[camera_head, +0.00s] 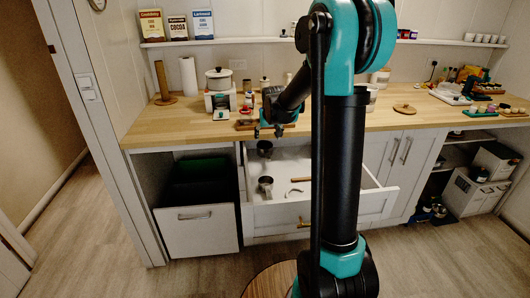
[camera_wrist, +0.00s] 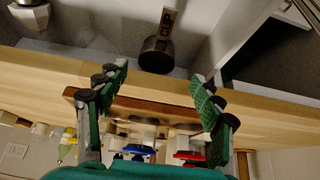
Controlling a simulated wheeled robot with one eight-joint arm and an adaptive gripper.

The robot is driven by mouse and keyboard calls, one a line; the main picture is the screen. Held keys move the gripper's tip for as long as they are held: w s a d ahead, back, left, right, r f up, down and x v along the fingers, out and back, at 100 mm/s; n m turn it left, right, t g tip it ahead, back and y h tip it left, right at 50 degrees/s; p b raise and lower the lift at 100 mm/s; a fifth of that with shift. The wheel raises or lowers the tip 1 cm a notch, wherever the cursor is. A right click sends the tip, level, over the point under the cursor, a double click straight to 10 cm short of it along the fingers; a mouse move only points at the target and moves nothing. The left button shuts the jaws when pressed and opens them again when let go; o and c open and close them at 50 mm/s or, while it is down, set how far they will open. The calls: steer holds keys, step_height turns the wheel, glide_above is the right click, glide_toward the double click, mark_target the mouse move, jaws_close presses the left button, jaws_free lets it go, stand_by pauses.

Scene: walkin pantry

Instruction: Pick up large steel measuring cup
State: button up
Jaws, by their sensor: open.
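Two steel measuring cups lie in the open drawer (camera_head: 330,212). One cup (camera_head: 265,148) is toward the back; in the wrist view the dark round cup (camera_wrist: 157,56) with "CUP" on its handle appears to be this one. The other cup (camera_head: 265,184) is nearer the drawer front and shows partly at the wrist view's upper left edge (camera_wrist: 32,8). I cannot tell surely which is the large one. My gripper (camera_head: 268,131) is open and empty, above the counter's front edge by the back cup. In the wrist view its fingers (camera_wrist: 160,77) stand wide apart, touching no cup.
The wooden counter edge (camera_wrist: 55,75) lies under my gripper. A wooden board (camera_head: 246,125) and a white scale with a pot (camera_head: 219,78) stand close behind. A curved white item (camera_head: 294,192) and a wooden-handled item (camera_head: 301,180) lie in the drawer. An open bin drawer (camera_head: 198,230) is at left.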

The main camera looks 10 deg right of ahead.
mark_target(266, 154)
steer(key=x, duration=1.3)
steer(key=shift+f, duration=0.15)
steer(key=c, duration=1)
steer(key=shift+c, duration=0.2)
